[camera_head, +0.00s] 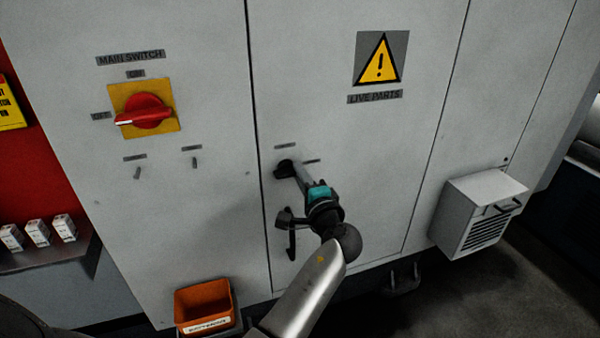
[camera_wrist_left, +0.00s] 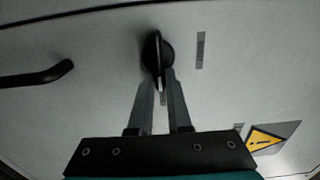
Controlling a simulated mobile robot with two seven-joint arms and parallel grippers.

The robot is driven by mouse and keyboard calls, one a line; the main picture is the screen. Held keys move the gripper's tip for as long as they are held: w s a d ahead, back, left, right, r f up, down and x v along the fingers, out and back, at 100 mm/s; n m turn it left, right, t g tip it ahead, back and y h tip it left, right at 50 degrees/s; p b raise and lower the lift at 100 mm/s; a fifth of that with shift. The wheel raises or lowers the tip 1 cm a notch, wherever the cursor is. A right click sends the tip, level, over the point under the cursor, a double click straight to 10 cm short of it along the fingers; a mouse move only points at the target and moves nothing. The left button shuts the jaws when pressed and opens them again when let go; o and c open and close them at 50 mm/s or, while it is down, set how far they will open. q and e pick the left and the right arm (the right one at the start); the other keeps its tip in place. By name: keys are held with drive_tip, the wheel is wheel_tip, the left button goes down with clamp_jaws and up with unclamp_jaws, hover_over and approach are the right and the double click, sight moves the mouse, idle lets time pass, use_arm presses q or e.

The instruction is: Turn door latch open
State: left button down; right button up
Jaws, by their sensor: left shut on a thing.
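The door latch (camera_head: 283,168) is a small dark round knob with a raised grip on the light grey cabinet door (camera_head: 350,150). In the left wrist view the latch (camera_wrist_left: 157,50) stands straight ahead, its narrow grip pointing roughly along the fingers. My left gripper (camera_head: 293,172) reaches up to it from below right. In the wrist view the left fingers (camera_wrist_left: 163,82) are shut on the latch grip, one on each side. The fingers and wrist hide part of the latch in the head view. The door appears closed. My right gripper is not in view.
A black door handle (camera_head: 291,236) sits just below the latch, close to my left wrist. The red main switch (camera_head: 146,111) is on the left panel, pointing to OFF. An orange bin (camera_head: 205,303) is low on the left; a vent box (camera_head: 478,215) juts out right.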

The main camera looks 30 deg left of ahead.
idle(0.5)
use_arm(q)
drive_tip(key=c, duration=0.9)
unclamp_jaws()
drive_tip(key=shift+o, duration=0.2)
drive_tip(key=shift+f, duration=0.1)
